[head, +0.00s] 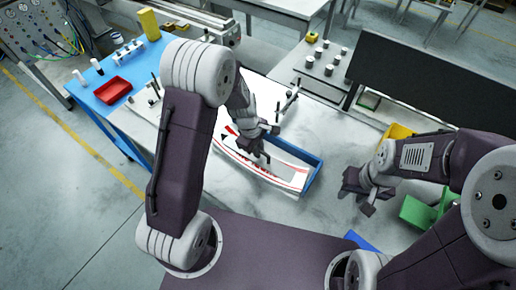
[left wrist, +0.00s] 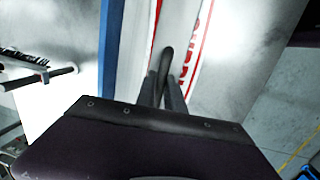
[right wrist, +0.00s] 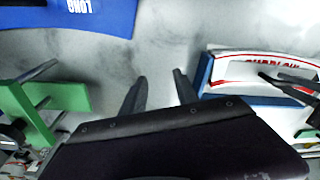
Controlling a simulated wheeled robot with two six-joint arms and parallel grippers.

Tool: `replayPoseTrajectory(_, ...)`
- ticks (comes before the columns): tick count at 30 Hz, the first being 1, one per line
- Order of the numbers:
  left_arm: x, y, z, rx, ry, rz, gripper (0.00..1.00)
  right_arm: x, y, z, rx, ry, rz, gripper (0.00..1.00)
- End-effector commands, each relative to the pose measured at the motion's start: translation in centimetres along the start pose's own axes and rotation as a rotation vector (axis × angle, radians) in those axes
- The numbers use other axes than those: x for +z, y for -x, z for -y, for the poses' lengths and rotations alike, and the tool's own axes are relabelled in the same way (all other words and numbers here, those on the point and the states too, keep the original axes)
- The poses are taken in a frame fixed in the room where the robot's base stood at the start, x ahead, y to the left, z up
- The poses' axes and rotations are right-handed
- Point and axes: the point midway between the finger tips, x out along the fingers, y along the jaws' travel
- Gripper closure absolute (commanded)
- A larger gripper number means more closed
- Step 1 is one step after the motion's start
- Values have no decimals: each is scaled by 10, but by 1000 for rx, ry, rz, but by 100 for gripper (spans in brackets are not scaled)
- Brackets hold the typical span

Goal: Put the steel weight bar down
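My left gripper (head: 262,156) is over the blue tray (head: 312,176), close above the white label strip with red print (head: 250,163). In the left wrist view its fingers (left wrist: 161,88) are close together around a dark, round-ended bar (left wrist: 166,62). This looks like the steel weight bar, seen nearly end-on. Most of it is hidden by the fingers, and I cannot tell whether it touches the labels. My right gripper (head: 362,193) is to the right of the tray above the bench. Its fingers (right wrist: 160,88) are apart with nothing between them.
A grey rod fixture (head: 289,101) stands behind the tray. A green block (head: 417,212) and a yellow bin (head: 397,132) are at the right. A blue piece with white lettering (right wrist: 80,14) lies near the right gripper. The marble bench (head: 335,212) between tray and right gripper is clear.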

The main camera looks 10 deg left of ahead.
Motion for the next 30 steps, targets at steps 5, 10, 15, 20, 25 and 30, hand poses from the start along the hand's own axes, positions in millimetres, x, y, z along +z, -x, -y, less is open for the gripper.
replayPoseTrajectory(5, 0, 0, 0, -1, 0, 0, 66, 0, 0, 0, 0, 0, 0, 64)
replayPoseTrajectory(10, 0, 0, 0, -1, 0, 0, 66, 0, 0, 0, 0, 0, 0, 64)
replayPoseTrajectory(15, 0, 14, -1, 2, -2, 0, 66, 0, 3, 0, 0, 0, 0, 64)
replayPoseTrajectory(20, 0, 51, -2, 5, 0, -1, 66, -1, 6, 0, 0, 0, 0, 64)
replayPoseTrajectory(25, 0, 92, -2, 6, -1, -1, 66, -1, 8, 0, 0, 0, 0, 64)
replayPoseTrajectory(30, 0, 116, -1, 2, 1, 0, 66, -1, 8, 0, 0, 0, 0, 64)
